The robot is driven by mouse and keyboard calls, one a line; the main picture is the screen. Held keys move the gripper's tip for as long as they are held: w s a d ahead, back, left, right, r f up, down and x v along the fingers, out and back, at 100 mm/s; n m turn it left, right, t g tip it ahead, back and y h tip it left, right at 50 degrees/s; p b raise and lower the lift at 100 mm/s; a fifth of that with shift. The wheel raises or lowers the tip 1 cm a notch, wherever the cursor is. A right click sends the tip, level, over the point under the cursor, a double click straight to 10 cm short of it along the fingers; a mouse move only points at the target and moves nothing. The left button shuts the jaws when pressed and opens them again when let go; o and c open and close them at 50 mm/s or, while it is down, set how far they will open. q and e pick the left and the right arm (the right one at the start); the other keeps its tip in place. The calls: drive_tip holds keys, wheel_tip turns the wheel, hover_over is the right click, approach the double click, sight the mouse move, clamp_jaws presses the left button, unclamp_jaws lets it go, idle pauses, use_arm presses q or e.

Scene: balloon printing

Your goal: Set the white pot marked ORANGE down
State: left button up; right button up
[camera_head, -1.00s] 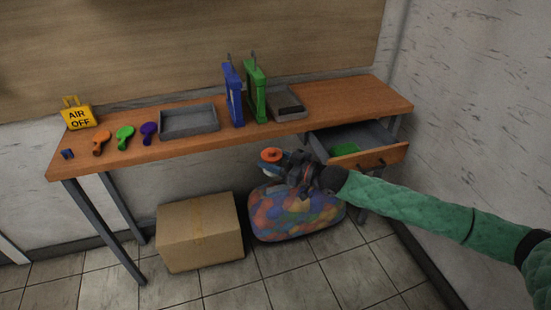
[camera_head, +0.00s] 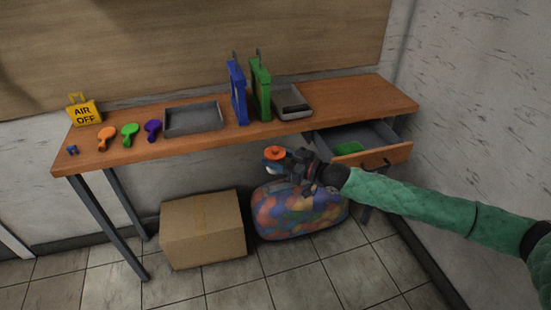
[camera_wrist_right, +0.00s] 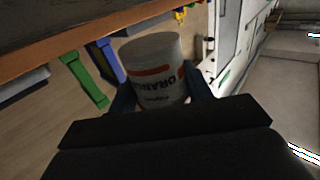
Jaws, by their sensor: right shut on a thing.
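The white pot marked ORANGE (camera_wrist_right: 152,62) is in the right wrist view, between the fingers of my right gripper, with orange bands and dark lettering. In the head view the pot shows its orange top (camera_head: 274,153). My right gripper (camera_head: 287,161) is shut on it and holds it in the air in front of the table's front edge, below the tabletop level in the picture. The wooden table (camera_head: 240,137) is behind it. My left gripper is not in view.
An open drawer (camera_head: 383,155) with a green item juts out at the right. A bag of balloons (camera_head: 300,212) and a cardboard box (camera_head: 203,232) stand on the floor. The blue frame (camera_head: 238,92), green frame (camera_head: 261,88) and grey tray (camera_head: 193,119) stand on the table.

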sight(285, 153)
drive_tip(key=shift+s+d+r+m+t+h, duration=0.4)
drive_tip(key=shift+d+r+t, duration=0.1)
drive_tip(key=shift+d+r, duration=0.1)
drive_tip(key=shift+s+r+m+t, duration=0.3)
drive_tip(key=shift+s+r, duration=0.15)
drive_tip(key=shift+r, duration=0.35)
drive_tip(key=shift+s+d+r+m+t+h, duration=0.3)
drive_tip(key=shift+d+r+t+h, duration=0.2)
drive_tip(key=shift+d, duration=0.15)
drive_tip(key=s+d+r+m+t+h, duration=0.3)
drive_tip(key=r+h, duration=0.1)
drive_tip(key=r, duration=0.3)
drive_tip(key=s+d+r+m+t+h, duration=0.2)
drive_tip(key=s+d+r+m+h, duration=0.15)
drive_tip(key=r, duration=0.25)
drive_tip(key=w+d+r+t+h, duration=0.1)
drive_tip(key=w+d+r+h, duration=0.1)
drive_tip(key=w+d, duration=0.1)
drive_tip(key=s+d+f+m+h, duration=0.1)
drive_tip(key=s+d+f, duration=0.1)
drive_tip(key=f, duration=0.7)
drive_tip(key=s+d+f+m+h, duration=0.1)
drive_tip(key=s+d+f+h, duration=0.1)
drive_tip(key=f, duration=0.7)
drive_tip(key=s+d+f+m+h, duration=0.1)
drive_tip(key=s+d+f, duration=0.1)
drive_tip(key=f, duration=0.8)
drive_tip(key=shift+s+d+m+t, duration=0.2)
drive_tip(key=shift+s+m+t, duration=0.1)
drive_tip(key=shift+m, duration=0.05)
